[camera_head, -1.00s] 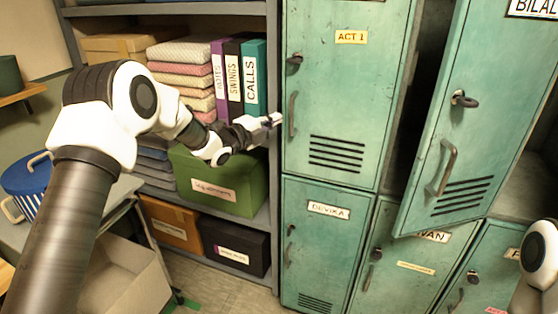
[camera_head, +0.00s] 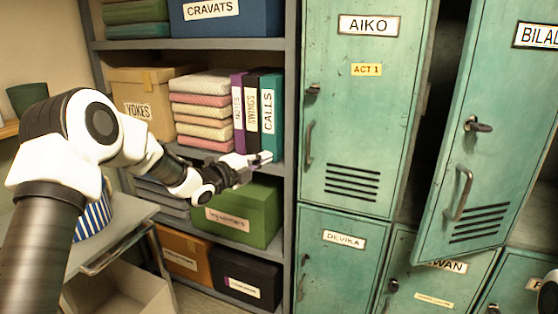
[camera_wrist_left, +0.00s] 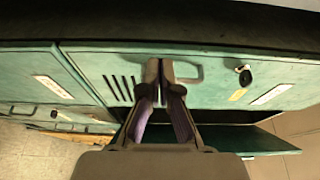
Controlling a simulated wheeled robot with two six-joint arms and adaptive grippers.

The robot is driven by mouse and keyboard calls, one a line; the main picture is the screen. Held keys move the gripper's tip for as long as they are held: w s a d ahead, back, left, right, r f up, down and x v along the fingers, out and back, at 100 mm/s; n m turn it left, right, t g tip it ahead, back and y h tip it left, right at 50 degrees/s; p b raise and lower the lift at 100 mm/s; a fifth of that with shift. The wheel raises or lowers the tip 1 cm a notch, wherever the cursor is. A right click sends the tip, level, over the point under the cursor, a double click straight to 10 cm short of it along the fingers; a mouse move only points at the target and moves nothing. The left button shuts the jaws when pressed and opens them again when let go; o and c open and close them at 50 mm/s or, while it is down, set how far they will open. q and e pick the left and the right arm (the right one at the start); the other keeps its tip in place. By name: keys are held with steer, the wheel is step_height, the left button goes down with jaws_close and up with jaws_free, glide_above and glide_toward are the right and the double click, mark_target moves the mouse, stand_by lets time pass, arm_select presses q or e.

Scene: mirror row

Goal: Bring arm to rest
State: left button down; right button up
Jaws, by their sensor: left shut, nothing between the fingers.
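My left arm comes in from the left in the head view. Its gripper (camera_head: 262,158) is shut and empty, in front of the shelf unit and a little left of the AIKO locker door (camera_head: 362,110). In the left wrist view the two fingers (camera_wrist_left: 160,85) are together, with green locker fronts beyond them. Of my right arm only a small white part shows at the lower right edge of the head view; its gripper is out of view.
The BILAL locker door (camera_head: 490,130) stands open and juts outward. The shelf (camera_head: 190,42) holds a YOKES box (camera_head: 150,90), folded cloths (camera_head: 205,108), binders (camera_head: 268,110) and a green box (camera_head: 255,215). A grey trolley (camera_head: 135,228) with a blue striped pot (camera_head: 93,220) stands lower left.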

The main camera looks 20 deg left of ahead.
arm_select(q)
steer(key=s+d+f+n+g+y+p, duration=0.1)
steer(key=s+d+f+g, duration=0.2)
steer(key=s+f, duration=0.55)
steer(key=s+d+f+n+g, duration=0.2)
steer(key=s+d+f, duration=0.1)
steer(key=f, duration=1)
steer(key=s+d+f+n+g+y+p, duration=0.1)
steer(key=s+d+f+g, duration=0.2)
steer(key=s+f, duration=0.55)
steer(key=s+f+n+g+y, duration=0.1)
steer(key=s+f+n+g, duration=0.25)
steer(key=s+f, duration=0.4)
steer(key=s+f+n+g+y, duration=0.15)
steer(key=s+f+n, duration=0.3)
steer(key=s, duration=0.65)
steer(key=s+a+n+g+y, duration=0.2)
steer(key=s+n+g, duration=0.1)
steer(key=s+n, duration=0.8)
steer(key=shift+s+a+r+g, duration=0.2)
steer(key=shift+s+a+g, duration=0.05)
steer(key=shift+a+g, duration=0.1)
